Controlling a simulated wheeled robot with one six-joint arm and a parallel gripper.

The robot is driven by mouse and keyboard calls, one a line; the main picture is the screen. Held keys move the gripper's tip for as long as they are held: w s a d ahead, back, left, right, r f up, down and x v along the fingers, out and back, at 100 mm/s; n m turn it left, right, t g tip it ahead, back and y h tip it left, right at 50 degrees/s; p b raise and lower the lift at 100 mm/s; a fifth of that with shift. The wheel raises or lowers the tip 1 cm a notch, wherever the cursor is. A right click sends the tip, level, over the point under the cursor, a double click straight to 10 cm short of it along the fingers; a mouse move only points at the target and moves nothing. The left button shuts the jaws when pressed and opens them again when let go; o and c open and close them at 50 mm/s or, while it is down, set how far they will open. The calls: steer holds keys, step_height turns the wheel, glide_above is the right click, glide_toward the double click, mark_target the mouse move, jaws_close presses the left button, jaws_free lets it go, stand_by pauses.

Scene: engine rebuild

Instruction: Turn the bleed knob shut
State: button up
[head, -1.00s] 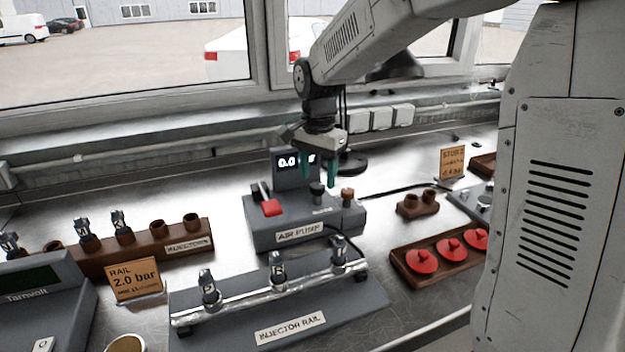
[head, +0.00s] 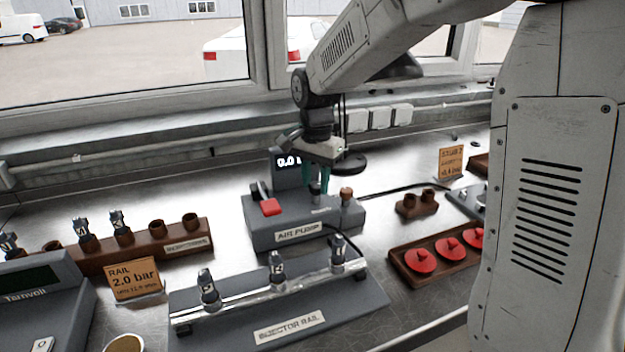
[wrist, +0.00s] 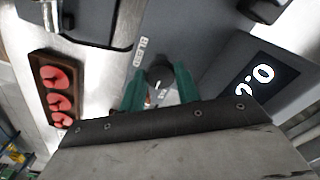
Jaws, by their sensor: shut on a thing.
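The grey air pump (head: 268,228) stands on the bench, with its lit display (head: 287,161) reading about 0.0, partly hidden by my arm. My gripper (head: 318,188) points down over the pump's right part, its green fingers at the bleed knob. In the wrist view the dark round bleed knob (wrist: 158,76) with a light pointer mark sits between the two fingers, beside a "BLEED" label (wrist: 140,50). My gripper (wrist: 160,84) is shut on the knob. In the head view the fingers mostly hide the knob.
The injector rail (head: 240,288) lies in front. A wooden tray (head: 432,281) of red caps is at the right. A dark hose runs right from the pump.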

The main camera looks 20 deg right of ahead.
steer(key=n, duration=0.4)
steer(key=shift+w+d+r, duration=0.1)
steer(key=shift+w+d, duration=0.05)
steer(key=shift+w, duration=0.05)
steer(key=n, duration=0.4)
steer(key=shift+n, duration=0.4)
steer(key=n, duration=0.4)
steer(key=shift+n, duration=2.3)
steer(key=o, duration=1)
